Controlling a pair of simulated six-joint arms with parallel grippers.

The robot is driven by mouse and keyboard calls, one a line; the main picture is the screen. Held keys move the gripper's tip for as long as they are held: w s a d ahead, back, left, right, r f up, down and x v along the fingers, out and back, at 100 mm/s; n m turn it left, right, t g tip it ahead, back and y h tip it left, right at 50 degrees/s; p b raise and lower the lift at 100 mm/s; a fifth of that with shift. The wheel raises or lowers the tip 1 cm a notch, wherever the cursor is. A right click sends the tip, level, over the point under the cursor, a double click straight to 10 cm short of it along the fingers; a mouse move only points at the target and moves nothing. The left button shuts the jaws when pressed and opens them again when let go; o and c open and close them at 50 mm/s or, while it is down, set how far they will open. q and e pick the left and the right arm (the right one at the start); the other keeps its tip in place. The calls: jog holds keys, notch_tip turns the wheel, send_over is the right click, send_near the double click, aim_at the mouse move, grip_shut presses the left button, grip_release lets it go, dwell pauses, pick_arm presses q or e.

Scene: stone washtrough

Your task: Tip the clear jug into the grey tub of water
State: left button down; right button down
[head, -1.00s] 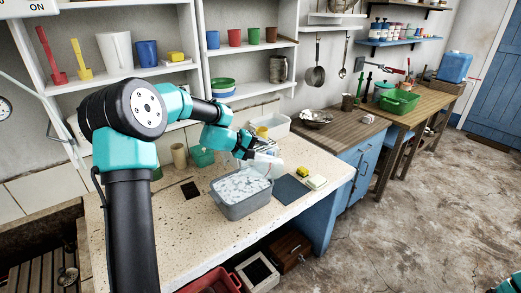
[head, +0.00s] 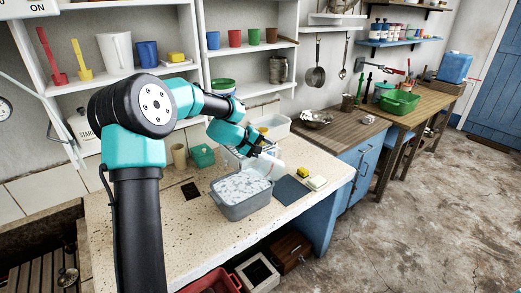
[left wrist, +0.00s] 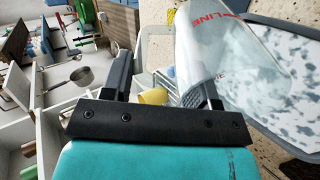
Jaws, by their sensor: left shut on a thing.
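The clear jug (head: 270,166) is tilted at the back right rim of the grey tub (head: 246,210). Its mouth side leans over the tub. In the left wrist view the see-through jug (left wrist: 232,55) shows red lettering and overlaps the tub (left wrist: 290,28). The tub holds water with a pale, mottled surface. My left gripper (head: 262,153) is shut on the jug, above and behind the tub. In the left wrist view the gripper (left wrist: 162,78) has one finger against the jug; the exact grip is partly hidden. I cannot tell whether water is flowing. My right gripper is out of view.
A dark blue mat (head: 291,190) with a yellow sponge (head: 303,172) and a pale block (head: 317,183) lies right of the tub. A white basin (head: 275,124) stands behind. The front counter is clear.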

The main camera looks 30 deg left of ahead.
pick_arm(q)
jog(key=shift+w+d+r+g+y, duration=0.15)
jog(key=shift+w+d+g+y, duration=0.25)
jog(key=shift+w+g, duration=0.1)
jog(key=shift+w+d+r+g+y, duration=0.15)
jog(key=shift+w+d+g+y, duration=0.25)
jog(key=shift+w+g, duration=0.1)
jog(key=shift+a, duration=0.1)
